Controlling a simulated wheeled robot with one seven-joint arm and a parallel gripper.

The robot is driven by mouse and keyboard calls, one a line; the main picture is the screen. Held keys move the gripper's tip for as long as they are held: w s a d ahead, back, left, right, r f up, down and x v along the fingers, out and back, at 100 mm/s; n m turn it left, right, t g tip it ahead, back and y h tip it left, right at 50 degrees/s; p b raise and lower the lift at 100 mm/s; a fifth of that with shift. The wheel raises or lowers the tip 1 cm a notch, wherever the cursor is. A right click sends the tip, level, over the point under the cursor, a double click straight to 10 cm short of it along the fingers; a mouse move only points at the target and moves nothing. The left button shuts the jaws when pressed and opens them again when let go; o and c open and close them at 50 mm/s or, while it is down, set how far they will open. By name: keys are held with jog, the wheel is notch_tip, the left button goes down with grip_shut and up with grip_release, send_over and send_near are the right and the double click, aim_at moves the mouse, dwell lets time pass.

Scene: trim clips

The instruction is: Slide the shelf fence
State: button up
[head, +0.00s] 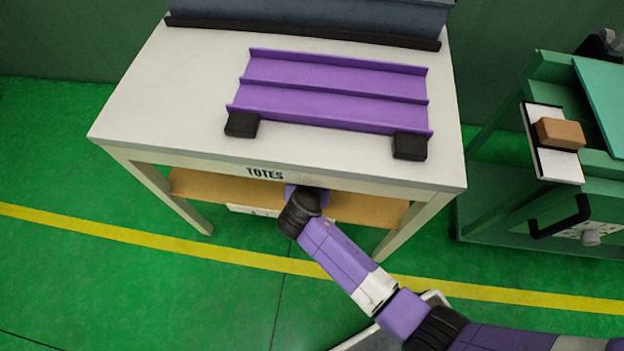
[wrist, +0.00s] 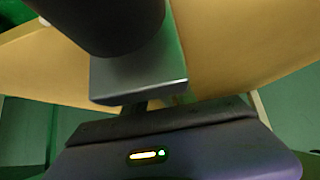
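The wooden lower shelf (head: 215,188) runs under the white table marked TOTES. It also shows in the wrist view (wrist: 235,45) as a tan board. I cannot pick out a shelf fence for certain. In the wrist view, a grey block (wrist: 140,80) lies against the board, partly behind a dark round part; I cannot tell whether it is the fence or a part of my gripper. My arm reaches in under the table's front edge, and my gripper (head: 305,190) is mostly hidden there. My gripper's body with small lights fills the bottom of the wrist view. Its fingertips cannot be made out.
The white tabletop (head: 165,95) overhangs the shelf, and its legs stand at both sides. A purple rack (head: 335,90) with black feet lies on top. A green cart (head: 500,190) with a brown block (head: 560,133) stands at right. The floor at left is clear.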

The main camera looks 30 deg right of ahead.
jog(key=shift+c, duration=0.2)
grip_shut()
dwell(1.3)
